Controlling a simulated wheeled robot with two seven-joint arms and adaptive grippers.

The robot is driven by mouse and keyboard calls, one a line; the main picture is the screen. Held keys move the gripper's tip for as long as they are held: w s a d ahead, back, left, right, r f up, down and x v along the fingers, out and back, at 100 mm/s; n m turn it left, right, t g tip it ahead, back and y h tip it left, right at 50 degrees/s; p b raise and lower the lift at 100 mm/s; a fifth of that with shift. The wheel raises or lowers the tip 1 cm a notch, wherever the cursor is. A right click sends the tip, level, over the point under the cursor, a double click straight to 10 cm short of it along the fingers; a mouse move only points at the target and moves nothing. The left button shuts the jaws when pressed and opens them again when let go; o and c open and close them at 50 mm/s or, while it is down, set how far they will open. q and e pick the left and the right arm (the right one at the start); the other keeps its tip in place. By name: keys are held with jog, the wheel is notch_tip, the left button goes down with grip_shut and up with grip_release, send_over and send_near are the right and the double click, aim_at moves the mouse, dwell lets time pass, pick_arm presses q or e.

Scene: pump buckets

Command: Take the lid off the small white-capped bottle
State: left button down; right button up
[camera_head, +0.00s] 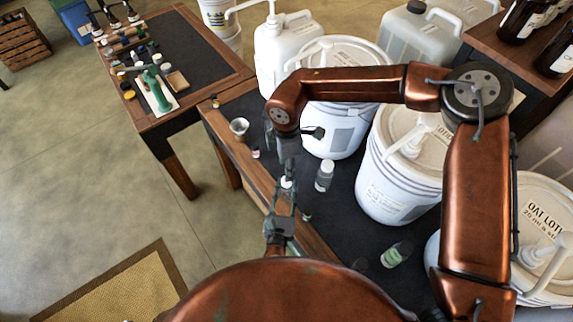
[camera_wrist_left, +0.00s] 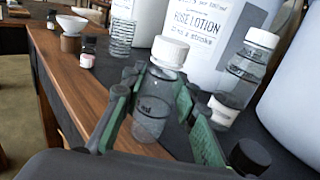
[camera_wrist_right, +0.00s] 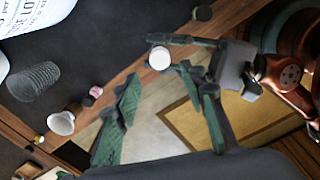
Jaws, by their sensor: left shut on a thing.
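The small clear bottle (camera_wrist_left: 152,112) with a white cap (camera_wrist_left: 168,53) stands between the green-padded fingers of my left gripper (camera_wrist_left: 150,98), which is shut on its body. The cap is on the bottle. In the head view the white cap (camera_head: 286,182) shows just above my left gripper (camera_head: 284,200); the body is mostly hidden there. My right gripper (camera_wrist_right: 165,125) is open and empty, its fingers spread, coming from above. In the right wrist view the white cap (camera_wrist_right: 160,58) lies beyond and between its fingertips, apart from them.
Another white-capped bottle (camera_head: 324,176) stands to the right on the dark worktop, near large white pump buckets (camera_head: 400,170). A funnel-topped jar (camera_head: 239,128) and a small pink-labelled jar (camera_wrist_left: 87,61) stand near the wooden edge. A green-labelled bottle (camera_head: 396,254) is at the lower right.

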aim_at(286, 189)
jog(key=shift+f, duration=3.95)
jog(key=shift+c, duration=0.4)
grip_shut()
jog(key=shift+n, duration=1.6)
jog(key=shift+o, duration=0.9)
grip_release()
